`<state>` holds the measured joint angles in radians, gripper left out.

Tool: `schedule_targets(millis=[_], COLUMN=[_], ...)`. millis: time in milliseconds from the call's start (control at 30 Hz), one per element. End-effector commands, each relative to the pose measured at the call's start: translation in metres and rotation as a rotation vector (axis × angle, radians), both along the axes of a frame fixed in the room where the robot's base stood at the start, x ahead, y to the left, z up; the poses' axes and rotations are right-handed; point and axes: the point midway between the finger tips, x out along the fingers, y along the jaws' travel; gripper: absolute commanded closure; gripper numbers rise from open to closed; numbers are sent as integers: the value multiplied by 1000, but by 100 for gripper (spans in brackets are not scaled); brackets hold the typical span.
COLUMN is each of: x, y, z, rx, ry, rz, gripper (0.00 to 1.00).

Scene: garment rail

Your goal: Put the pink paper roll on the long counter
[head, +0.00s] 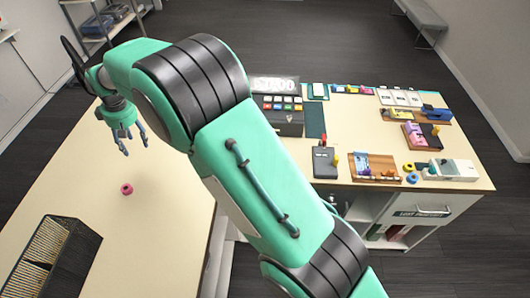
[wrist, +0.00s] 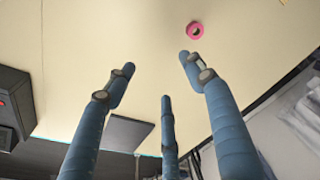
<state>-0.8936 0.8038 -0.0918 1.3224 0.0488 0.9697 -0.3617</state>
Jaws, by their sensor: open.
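The pink paper roll (head: 127,189) lies on the pale top of the long counter (head: 165,240) at the left in the head view. It is a small ring with a dark hole, and it also shows near the top of the wrist view (wrist: 195,31). My gripper (head: 125,147) is open and empty above the same counter, behind the roll and apart from it. In the wrist view the blue fingers of my gripper (wrist: 160,85) are spread, with nothing between them, and the roll is beyond the right fingertip.
A dark slatted rack (head: 50,258) stands at the counter's near left. A second counter (head: 345,115) at the right carries a cash register (head: 280,105), a card terminal (head: 325,162), several small trays, and yellow and blue rolls (head: 411,172). The long counter around the pink roll is clear.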

Motion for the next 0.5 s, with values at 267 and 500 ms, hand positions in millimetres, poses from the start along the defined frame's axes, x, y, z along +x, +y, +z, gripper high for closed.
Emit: schedule_targets(millis=[267, 500], x=[35, 47], y=[-98, -184], z=[82, 139], rx=[30, 52], ry=[-25, -47], rz=[-135, -250], gripper=[46, 46])
